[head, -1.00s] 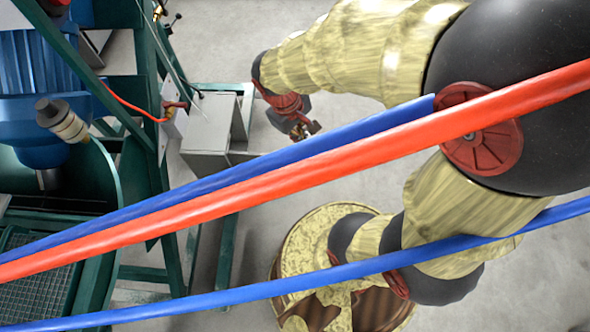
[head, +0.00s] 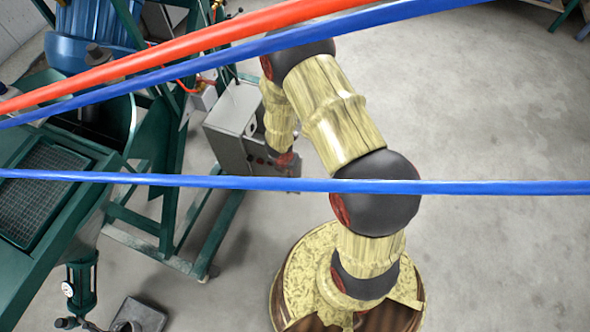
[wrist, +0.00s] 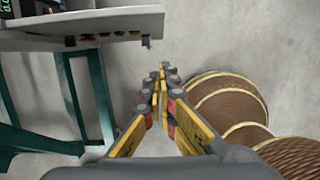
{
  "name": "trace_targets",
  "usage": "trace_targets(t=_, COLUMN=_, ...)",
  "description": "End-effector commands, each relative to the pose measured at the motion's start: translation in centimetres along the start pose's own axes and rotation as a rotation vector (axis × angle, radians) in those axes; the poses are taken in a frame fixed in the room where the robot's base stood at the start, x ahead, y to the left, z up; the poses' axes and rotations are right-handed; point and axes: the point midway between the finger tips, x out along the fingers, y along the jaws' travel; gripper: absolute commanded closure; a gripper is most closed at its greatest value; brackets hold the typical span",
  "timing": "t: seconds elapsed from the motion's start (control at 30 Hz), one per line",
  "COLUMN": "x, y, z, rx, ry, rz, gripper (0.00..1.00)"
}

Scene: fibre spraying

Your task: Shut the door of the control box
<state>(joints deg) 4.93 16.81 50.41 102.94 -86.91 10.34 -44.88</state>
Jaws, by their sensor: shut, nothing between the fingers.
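The grey control box (head: 228,112) stands left of my forearm in the head view, on a green frame. Its panel face (head: 238,152), with small red buttons, points toward the lower right. In the wrist view a pale panel (wrist: 105,25) with a row of buttons and a small dark knob lies at the upper left. I cannot tell how far the door stands open. My gripper (wrist: 160,78) is shut and empty, to the right of and below that panel, apart from it in the picture. In the head view my wrist is close to the box's right end.
The green frame (head: 190,235) extends below and left of the box. Blue and green machinery (head: 90,35) is at the upper left. A red hose (head: 150,58) and blue hoses (head: 470,187) cross the near view. The concrete floor (head: 480,110) to the right is clear.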

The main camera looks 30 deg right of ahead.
Motion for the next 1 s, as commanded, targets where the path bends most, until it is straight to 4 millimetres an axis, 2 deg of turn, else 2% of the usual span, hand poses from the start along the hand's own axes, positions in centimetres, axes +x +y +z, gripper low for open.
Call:
trace_targets(t=0.17, x=2.0, y=-0.1, z=0.0, rx=-0.003, ry=-0.001, rz=-0.003, gripper=1.0)
trace_targets(t=0.6, x=10.7, y=-0.2, z=0.0, rx=0.0, ry=-0.002, rz=-0.004, gripper=1.0)
trace_targets(t=0.73, x=10.3, y=-0.1, z=2.1, rx=0.004, ry=-0.004, rz=-0.003, gripper=1.0)
trace_targets(t=1.0, x=10.7, y=-0.2, z=3.8, rx=0.002, ry=-0.003, rz=-0.004, gripper=1.0)
